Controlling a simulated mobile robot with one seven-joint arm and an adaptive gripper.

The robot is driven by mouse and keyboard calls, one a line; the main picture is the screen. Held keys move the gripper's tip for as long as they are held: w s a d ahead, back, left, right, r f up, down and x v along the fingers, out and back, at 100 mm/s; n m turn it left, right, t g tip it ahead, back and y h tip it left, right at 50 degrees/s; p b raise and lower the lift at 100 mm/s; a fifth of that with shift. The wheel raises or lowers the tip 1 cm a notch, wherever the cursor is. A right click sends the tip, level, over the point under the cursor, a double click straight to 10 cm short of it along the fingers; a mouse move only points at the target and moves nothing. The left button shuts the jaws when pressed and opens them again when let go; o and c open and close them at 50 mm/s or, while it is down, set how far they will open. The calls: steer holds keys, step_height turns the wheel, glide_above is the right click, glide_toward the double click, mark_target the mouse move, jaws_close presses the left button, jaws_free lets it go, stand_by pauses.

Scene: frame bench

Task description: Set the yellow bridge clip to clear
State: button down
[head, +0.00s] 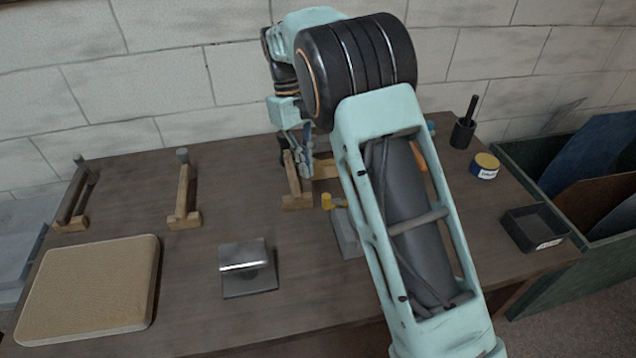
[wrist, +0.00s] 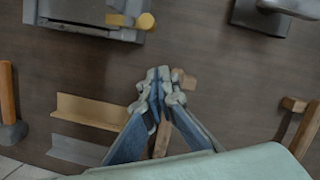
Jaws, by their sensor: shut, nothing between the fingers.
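The yellow bridge clip (head: 327,201) shows as a small yellow piece at the left end of a grey block (head: 347,238), which my arm partly hides in the head view. In the wrist view, its round yellow end (wrist: 145,21) sticks out from the side of the grey block (wrist: 75,14) at the upper left. My gripper (head: 306,172) is shut and empty, above a wooden corner piece (head: 297,200). In the wrist view, my gripper's fingertips (wrist: 158,76) are together, apart from the clip and below it in the picture. I cannot tell the clip's setting.
A grey metal press-like piece (head: 248,283) and a tan pad (head: 85,288) lie to the left on the bench. More wooden corner pieces (head: 184,205) stand along the back. A dark tray (head: 535,228) and a yellow-blue tin (head: 484,166) are at the right.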

steer(key=shift+s+d+f+p, duration=0.2)
steer(key=shift+s+d+f, duration=0.4)
steer(key=shift+s+d, duration=0.25)
steer(key=shift+s+d+f+p, duration=0.2)
steer(key=shift+s+d+f, duration=0.35)
steer(key=shift+s+d, duration=0.25)
steer(key=shift+s+a+n, duration=0.2)
steer(key=shift+s+n, duration=0.25)
steer(key=shift+n, duration=0.45)
steer(key=s+n+t, duration=0.1)
steer(key=n, duration=0.3)
steer(key=s+d+n+t, duration=0.1)
steer(key=s+n, duration=0.1)
steer(key=n, duration=0.3)
steer(key=s+d+n+t, duration=0.1)
steer(key=s+n, duration=0.1)
steer(key=n, duration=0.2)
steer(key=shift+d+h, duration=0.25)
steer(key=shift+h, duration=0.05)
steer(key=shift+w+d, duration=0.2)
steer(key=shift+w, duration=0.55)
